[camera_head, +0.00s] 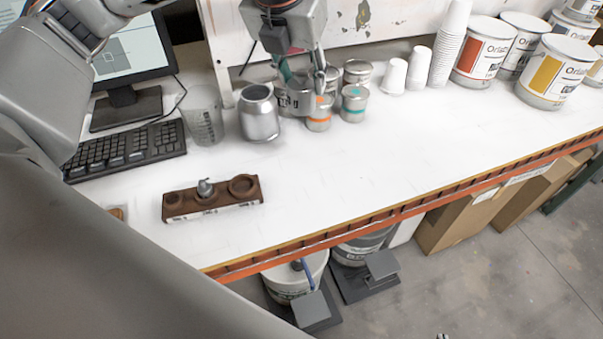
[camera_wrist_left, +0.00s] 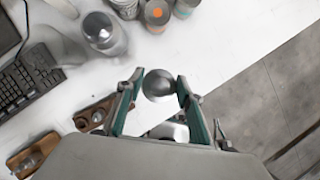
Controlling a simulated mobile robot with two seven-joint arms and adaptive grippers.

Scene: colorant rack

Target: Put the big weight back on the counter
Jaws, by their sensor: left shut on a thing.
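My left gripper (camera_head: 303,82) is above the back of the white counter (camera_head: 400,150), in front of the cans. In the left wrist view its two fingers (camera_wrist_left: 160,86) close around a round silver metal piece (camera_wrist_left: 158,84), which looks like the big weight. In the head view a grey metal body (camera_head: 298,101) hangs between the fingers; its bottom overlaps the cans behind, so its height over the counter is hard to tell. A brown wooden weight block (camera_head: 228,203) lies on the counter with a small silver weight (camera_head: 205,187) in it. My right gripper is not in view.
A silver pot (camera_head: 259,113), a clear beaker (camera_head: 203,117) and small cans (camera_head: 354,104) stand close by the gripper. A keyboard (camera_head: 127,150) lies at left. White cups (camera_head: 394,76) and large paint buckets (camera_head: 484,50) stand right. The counter's middle is clear up to its orange front edge (camera_head: 400,211).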

